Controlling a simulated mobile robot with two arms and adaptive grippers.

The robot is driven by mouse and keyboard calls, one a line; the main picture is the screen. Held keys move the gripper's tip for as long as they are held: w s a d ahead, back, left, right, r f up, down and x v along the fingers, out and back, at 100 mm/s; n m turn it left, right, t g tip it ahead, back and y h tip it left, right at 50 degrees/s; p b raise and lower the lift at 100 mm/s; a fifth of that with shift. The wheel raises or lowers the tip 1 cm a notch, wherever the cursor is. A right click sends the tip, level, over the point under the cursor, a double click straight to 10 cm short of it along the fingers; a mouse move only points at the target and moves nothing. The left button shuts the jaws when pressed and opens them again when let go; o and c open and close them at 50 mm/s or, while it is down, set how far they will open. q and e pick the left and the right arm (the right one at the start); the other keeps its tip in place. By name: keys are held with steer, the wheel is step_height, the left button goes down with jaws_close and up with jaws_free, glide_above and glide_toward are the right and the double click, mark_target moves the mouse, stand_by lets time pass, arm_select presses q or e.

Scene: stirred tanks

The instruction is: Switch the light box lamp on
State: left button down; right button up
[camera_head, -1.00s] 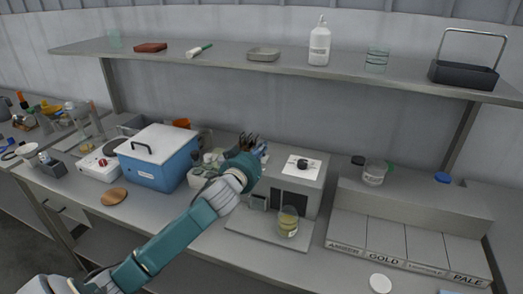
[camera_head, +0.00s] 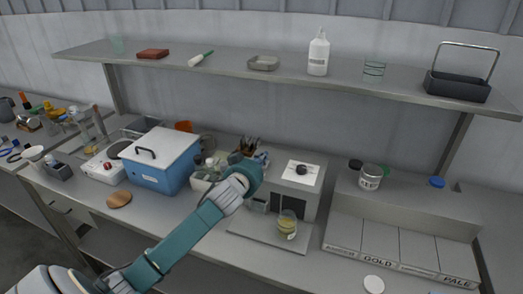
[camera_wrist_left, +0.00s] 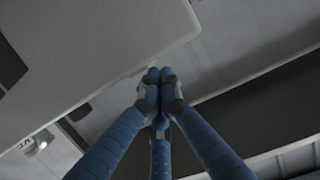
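The light box is a grey box (camera_head: 311,203) on the bench, with a dark opening in front. A black knob (camera_head: 301,170) sits on a white plate (camera_head: 291,178) on its top; I cannot tell whether the lamp is lit. My left gripper (camera_head: 260,160) is at the box's left side, left of the knob and apart from it. Its fingers are mostly hidden behind my wrist in the head view. In the left wrist view its blue fingers (camera_wrist_left: 160,76) meet at the tips, with nothing visible between them. My right gripper is not in view.
Left are a blue tub with a white lid (camera_head: 163,175) and a wooden disc (camera_head: 119,200). Right are a jar (camera_head: 370,178) and labelled bins (camera_head: 400,245). A shelf (camera_head: 215,62) runs above.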

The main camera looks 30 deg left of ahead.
arm_select(q)
steer(key=shift+f, duration=0.15)
steer(key=shift+w, duration=0.15)
steer(key=r+p, duration=0.4)
steer(key=shift+w+a, duration=0.15)
steer(key=shift+w, duration=0.15)
steer(key=shift+s, duration=0.3)
steer(key=r+b+v, duration=0.1)
steer(key=b+v, duration=0.1)
steer(key=v, duration=0.7)
steer(key=shift+r+b, duration=0.3)
steer(key=shift+r, duration=0.15)
